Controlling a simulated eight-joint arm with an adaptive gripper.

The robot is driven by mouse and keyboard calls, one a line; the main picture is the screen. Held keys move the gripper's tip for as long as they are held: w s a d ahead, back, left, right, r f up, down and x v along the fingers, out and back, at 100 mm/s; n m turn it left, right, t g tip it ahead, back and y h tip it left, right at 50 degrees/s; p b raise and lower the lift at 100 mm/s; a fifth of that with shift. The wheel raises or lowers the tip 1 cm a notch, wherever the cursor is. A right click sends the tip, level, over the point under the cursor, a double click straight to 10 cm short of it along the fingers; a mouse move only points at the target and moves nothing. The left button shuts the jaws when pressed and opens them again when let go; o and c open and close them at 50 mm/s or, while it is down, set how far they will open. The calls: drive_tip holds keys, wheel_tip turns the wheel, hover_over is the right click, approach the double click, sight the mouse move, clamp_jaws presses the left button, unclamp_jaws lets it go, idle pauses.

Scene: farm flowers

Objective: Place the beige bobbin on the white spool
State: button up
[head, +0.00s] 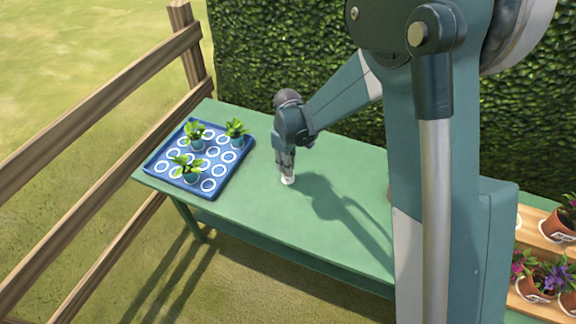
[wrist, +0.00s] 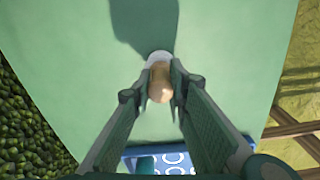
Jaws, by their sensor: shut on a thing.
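My gripper (head: 286,167) points down over the green table, with its fingers low near the surface. In the wrist view my gripper (wrist: 160,84) is shut on the beige bobbin (wrist: 160,88), one finger on each side. The white spool (wrist: 159,57) shows just past the bobbin's far end, partly covered by it. In the head view the white spool (head: 288,181) is a small pale shape on the table right under the fingertips. The fingers hide most of the bobbin there. I cannot tell whether bobbin and spool touch.
A blue tray (head: 150,170) with white rings and several potted plants stands left of my gripper. The green table (head: 250,204) is clear around the spool. A wooden fence (head: 110,107) runs along the left, a hedge (head: 290,50) behind. Potted flowers (head: 540,275) stand on wooden shelves at right.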

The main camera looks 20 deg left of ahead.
drive_tip(key=shift+f, duration=0.15)
drive_tip(key=o, duration=0.8)
wheel_tip(320, 180, up, 12)
drive_tip(key=p, duration=0.1)
drive_tip(key=shift+r, duration=0.2)
idle(0.4)
drive_tip(key=shift+s, duration=0.1)
idle(0.5)
drive_tip(key=shift+d, duration=0.15)
